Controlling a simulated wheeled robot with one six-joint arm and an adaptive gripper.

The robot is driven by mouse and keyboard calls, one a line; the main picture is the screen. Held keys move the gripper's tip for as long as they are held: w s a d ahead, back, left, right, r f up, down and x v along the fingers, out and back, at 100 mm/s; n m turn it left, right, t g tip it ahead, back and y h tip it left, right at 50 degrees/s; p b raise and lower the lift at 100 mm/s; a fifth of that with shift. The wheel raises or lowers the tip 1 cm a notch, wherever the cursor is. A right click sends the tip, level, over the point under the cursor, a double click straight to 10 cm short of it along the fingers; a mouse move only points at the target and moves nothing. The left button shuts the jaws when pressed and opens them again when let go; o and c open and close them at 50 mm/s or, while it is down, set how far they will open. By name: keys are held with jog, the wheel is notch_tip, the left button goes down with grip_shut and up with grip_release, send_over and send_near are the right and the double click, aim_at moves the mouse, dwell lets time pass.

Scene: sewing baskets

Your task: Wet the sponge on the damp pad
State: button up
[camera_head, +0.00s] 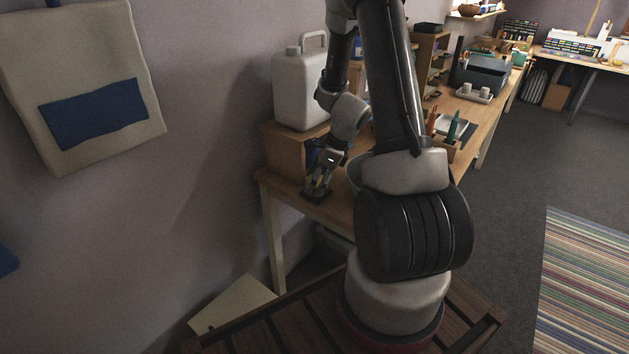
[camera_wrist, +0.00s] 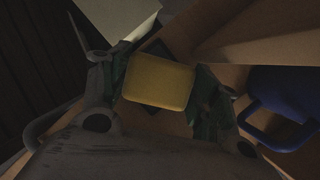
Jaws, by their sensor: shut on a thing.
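My gripper (camera_wrist: 160,88) is shut on a yellow sponge (camera_wrist: 158,80), which lies between its two green-padded fingers in the wrist view. Beneath and behind the sponge, a dark square pad (camera_wrist: 155,47) shows partly; the rest is hidden. In the head view my gripper (camera_head: 318,188) points down at the near left end of the wooden table, right over the dark pad (camera_head: 317,198). The sponge is hard to make out there. I cannot tell whether it touches the pad.
A blue mug (camera_wrist: 288,96) stands close to the right of my gripper in the wrist view. A white jug (camera_head: 298,92) stands on a wooden box (camera_head: 283,146) just behind. A pale green bowl (camera_head: 354,173) is partly hidden by my arm. The table edge is close.

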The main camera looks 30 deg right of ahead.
jog(key=shift+r, duration=3.45)
